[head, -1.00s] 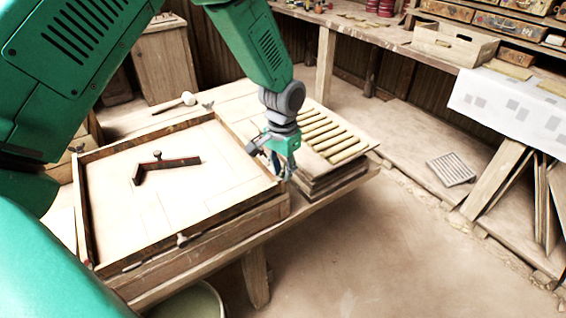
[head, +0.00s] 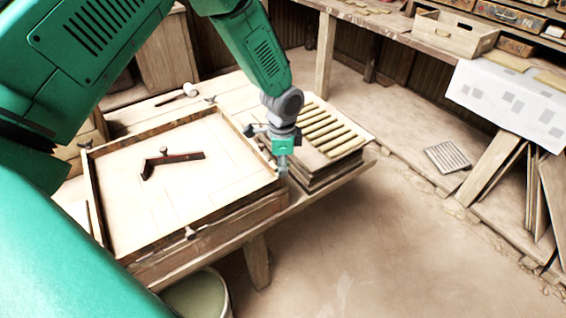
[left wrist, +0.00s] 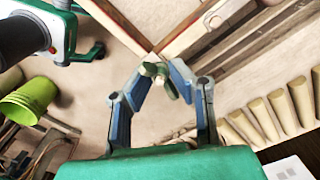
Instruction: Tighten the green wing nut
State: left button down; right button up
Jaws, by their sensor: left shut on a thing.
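The green wing nut (left wrist: 151,70) shows in the left wrist view at a corner of the wooden frame (left wrist: 122,22). The fingers of my left gripper (left wrist: 163,73) are on either side of the nut, shut on it. In the head view my left gripper (head: 283,165) points down at the right corner of the frame (head: 233,210), and it hides the nut there. The frame surrounds a pale flat panel (head: 200,200). My right gripper is in neither view.
A dark angled tool with a knob (head: 172,161) lies on the panel. Slats (head: 330,134) lie on stacked boards right of my gripper. A mallet (head: 190,90) lies behind the frame. A bucket (head: 200,294) stands below the table.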

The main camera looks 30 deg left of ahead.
pick_arm(q)
jog(key=shift+w+m, duration=0.1)
jog(key=shift+m, duration=0.6)
jog(key=c, duration=1.5)
grip_release()
jog(key=shift+a, duration=0.1)
jog(key=shift+r, duration=0.45)
notch_tip(320, 180, up, 11)
